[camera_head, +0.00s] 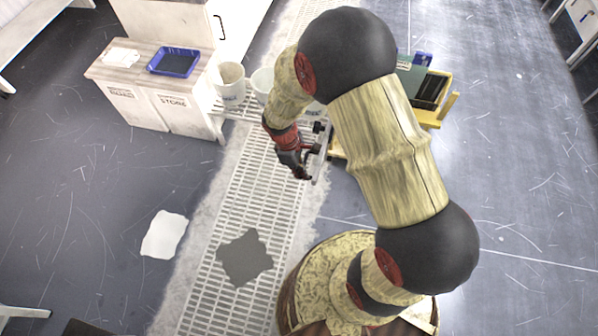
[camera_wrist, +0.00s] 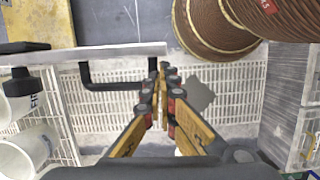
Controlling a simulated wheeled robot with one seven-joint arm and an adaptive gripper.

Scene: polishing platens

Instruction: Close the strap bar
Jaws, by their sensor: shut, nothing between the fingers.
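The strap bar (camera_wrist: 95,53) shows in the wrist view as a pale grey bar running in from the left edge, with a black bracket-shaped handle (camera_wrist: 112,87) below it. In the head view, the bar (camera_head: 322,160) is a thin pale strip beside my gripper, partly hidden by my arm. My gripper (camera_wrist: 163,70) is shut and empty, its fingertips together just right of the handle's right end. I cannot tell whether they touch it. In the head view my gripper (camera_head: 304,173) points down over the floor grating.
A yellow cart (camera_head: 447,108) carrying dark panels stands behind my arm. White buckets (camera_head: 230,82) stand left of it, near a cabinet (camera_head: 140,104) with a blue tray (camera_head: 174,61). The grating (camera_head: 225,215) in front is open, with a grey patch (camera_head: 244,257).

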